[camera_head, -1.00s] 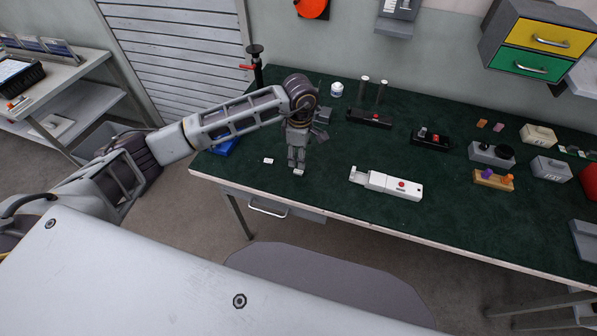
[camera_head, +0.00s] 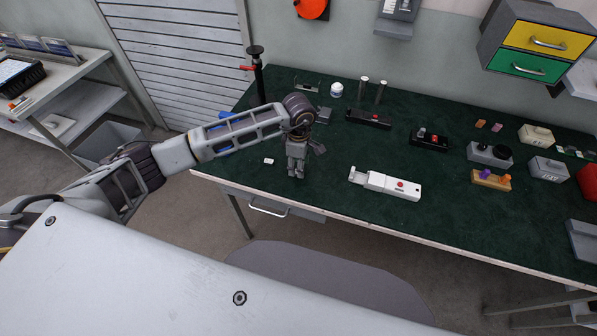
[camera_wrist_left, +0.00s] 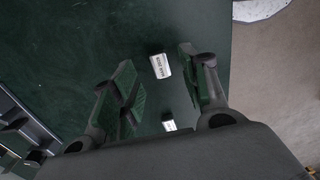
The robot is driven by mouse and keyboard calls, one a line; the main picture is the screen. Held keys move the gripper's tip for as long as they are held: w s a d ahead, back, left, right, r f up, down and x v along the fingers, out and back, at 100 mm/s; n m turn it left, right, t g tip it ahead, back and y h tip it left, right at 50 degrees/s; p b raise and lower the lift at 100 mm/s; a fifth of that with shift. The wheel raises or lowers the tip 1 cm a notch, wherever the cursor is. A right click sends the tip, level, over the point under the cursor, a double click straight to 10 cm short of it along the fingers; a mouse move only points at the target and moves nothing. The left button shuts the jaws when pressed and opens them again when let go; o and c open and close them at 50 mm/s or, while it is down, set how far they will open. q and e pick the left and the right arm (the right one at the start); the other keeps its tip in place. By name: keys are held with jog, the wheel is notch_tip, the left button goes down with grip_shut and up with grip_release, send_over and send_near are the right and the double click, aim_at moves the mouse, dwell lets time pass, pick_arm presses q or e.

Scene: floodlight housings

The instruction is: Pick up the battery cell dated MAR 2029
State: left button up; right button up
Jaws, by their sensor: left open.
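Two small white battery cells show in the left wrist view. One cell (camera_wrist_left: 160,66) lies on the green table between my open fingertips, with a dark printed date too small to read surely. The other cell (camera_wrist_left: 169,125) lies closer to the palm, partly cut off by the gripper body. In the head view one white cell (camera_head: 268,161) lies left of my left gripper (camera_head: 296,176); the other is hidden behind the gripper. My left gripper (camera_wrist_left: 157,68) points down over the table, open and empty. I cannot tell its exact height. My right gripper is not in view.
Black housings (camera_head: 368,119), a white jar (camera_head: 337,89) and two dark cylinders (camera_head: 381,92) stand behind. The table's front edge (camera_head: 330,219) is close to the gripper.

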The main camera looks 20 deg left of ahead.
pick_arm(q)
jog(key=shift+f+p, duration=0.3)
jog(key=shift+f, duration=1.2)
jog(key=shift+c, duration=0.3)
jog(key=c, duration=0.9)
